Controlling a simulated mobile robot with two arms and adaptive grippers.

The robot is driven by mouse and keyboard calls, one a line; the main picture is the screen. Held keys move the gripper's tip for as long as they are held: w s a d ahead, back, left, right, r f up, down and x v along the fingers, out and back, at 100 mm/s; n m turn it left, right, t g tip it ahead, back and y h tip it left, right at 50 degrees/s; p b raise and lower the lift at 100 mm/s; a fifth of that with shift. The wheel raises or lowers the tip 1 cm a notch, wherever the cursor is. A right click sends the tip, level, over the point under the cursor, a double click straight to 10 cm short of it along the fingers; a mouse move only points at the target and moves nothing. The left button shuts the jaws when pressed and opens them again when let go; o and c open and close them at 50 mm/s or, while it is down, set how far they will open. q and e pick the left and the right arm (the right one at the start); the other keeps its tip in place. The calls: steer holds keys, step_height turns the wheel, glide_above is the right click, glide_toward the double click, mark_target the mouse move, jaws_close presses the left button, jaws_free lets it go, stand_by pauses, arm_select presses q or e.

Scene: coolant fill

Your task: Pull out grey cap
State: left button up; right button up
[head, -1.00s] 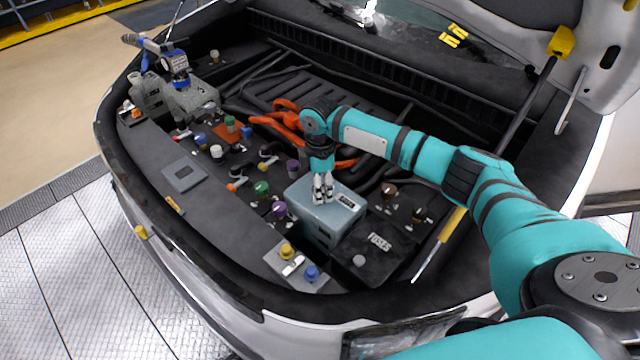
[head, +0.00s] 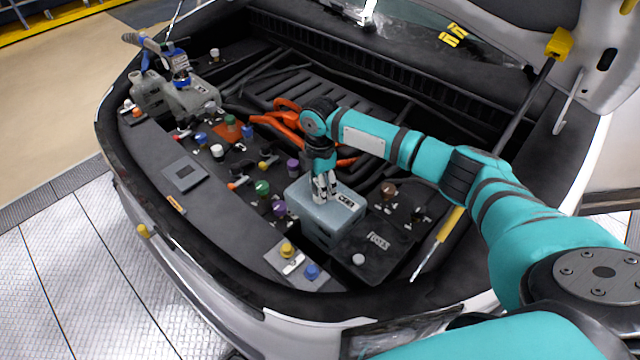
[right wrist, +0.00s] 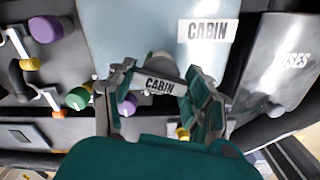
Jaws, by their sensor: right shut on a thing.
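My right gripper (head: 324,195) points down at the top of a light blue-grey box (head: 343,223) in the car's engine bay. In the right wrist view the gripper (right wrist: 160,90) is shut on a grey cap (right wrist: 161,66), with a "CABIN" label in front of it between the fingers. The box top (right wrist: 130,28) also shows there with a second "CABIN" label. The fingers hide part of the cap, and I cannot tell whether it is seated or raised. In the head view the cap is hidden by the fingers. My left gripper is not in view.
A black "FUSES" box (head: 365,262) stands right beside the blue-grey box. Purple (head: 280,209) and green (head: 262,187) caps lie close on the left. Orange hoses (head: 275,122) run behind. A yellow-handled prop (head: 450,225) is at the right.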

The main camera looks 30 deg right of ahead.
steer(key=shift+r+n, duration=0.1)
steer(key=shift+n, duration=0.5)
steer(key=shift+n+p, duration=0.35)
steer(key=shift+n, duration=0.45)
steer(key=shift+r+p, duration=0.3)
steer(key=shift+p, duration=0.15)
steer(key=shift+r+p, duration=2.3)
steer(key=shift+p, duration=0.05)
